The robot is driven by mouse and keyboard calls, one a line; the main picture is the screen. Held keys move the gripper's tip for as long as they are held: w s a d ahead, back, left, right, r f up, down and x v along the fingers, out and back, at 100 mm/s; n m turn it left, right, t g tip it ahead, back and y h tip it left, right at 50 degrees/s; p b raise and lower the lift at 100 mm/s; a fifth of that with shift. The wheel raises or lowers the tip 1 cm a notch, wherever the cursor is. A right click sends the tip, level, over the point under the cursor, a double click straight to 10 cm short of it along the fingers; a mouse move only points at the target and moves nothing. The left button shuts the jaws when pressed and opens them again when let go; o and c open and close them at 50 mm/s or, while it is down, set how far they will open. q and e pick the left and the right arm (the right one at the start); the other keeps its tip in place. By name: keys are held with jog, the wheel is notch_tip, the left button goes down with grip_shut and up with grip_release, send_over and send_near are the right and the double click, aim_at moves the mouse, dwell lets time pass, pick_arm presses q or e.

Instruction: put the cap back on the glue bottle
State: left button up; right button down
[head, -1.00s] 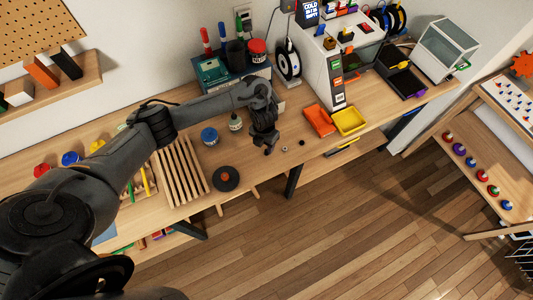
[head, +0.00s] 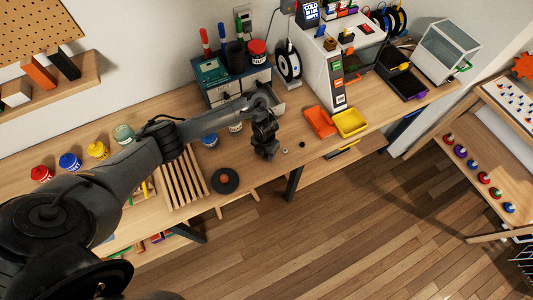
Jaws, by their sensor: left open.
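A small pale bottle (head: 236,128), which looks like the glue bottle, stands on the bench. My left forearm hides much of it, so its top cannot be made out. Two tiny dark pieces lie on the bench right of my left gripper: a nearer one (head: 285,151) and a farther one (head: 302,144). Either could be the cap; they are too small to tell. My left gripper (head: 268,156) is open and points down over the bench, just left of the nearer piece and right of the bottle. My right gripper is not in view.
A blue-lidded jar (head: 209,140) stands left of the bottle, partly behind my arm. A black disc (head: 225,180) and a slatted wooden rack (head: 181,181) lie in front. Orange (head: 320,122) and yellow (head: 350,122) bins stand to the right.

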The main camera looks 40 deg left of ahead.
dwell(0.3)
pick_arm(q)
grip_shut()
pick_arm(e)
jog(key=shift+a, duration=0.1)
